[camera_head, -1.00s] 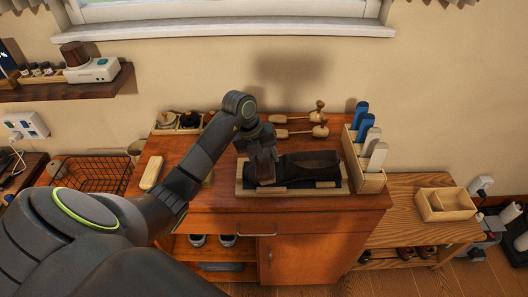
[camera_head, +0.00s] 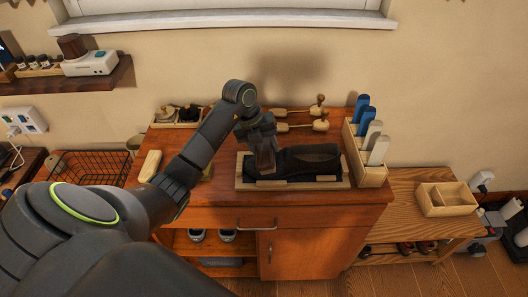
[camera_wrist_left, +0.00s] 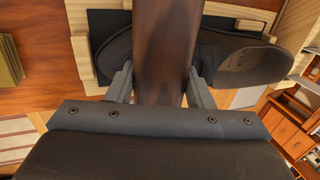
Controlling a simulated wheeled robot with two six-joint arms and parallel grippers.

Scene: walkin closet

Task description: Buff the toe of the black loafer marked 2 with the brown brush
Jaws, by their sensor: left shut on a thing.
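My left gripper (camera_head: 265,150) is over the left end of a shallow wooden stand (camera_head: 245,184) on the cabinet top. It is shut on the brown brush (camera_wrist_left: 160,50), whose dark wooden body runs up between the fingers in the left wrist view. The black loafer (camera_head: 310,158) lies on the stand, its toe end to the left, by the gripper. Its open top and insole (camera_wrist_left: 242,60) show right of the brush in the wrist view. The brush hides part of the shoe; I cannot tell whether the bristles touch it. No number 2 is legible. My right gripper is out of view.
A wooden holder (camera_head: 370,172) with blue and grey upright pieces stands right of the stand. Wooden shoe trees (camera_head: 300,118) lie behind it. A small box (camera_head: 180,117) of items and a pale block (camera_head: 150,166) are at the left. A wire basket (camera_head: 90,168) is beyond the cabinet's left side.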

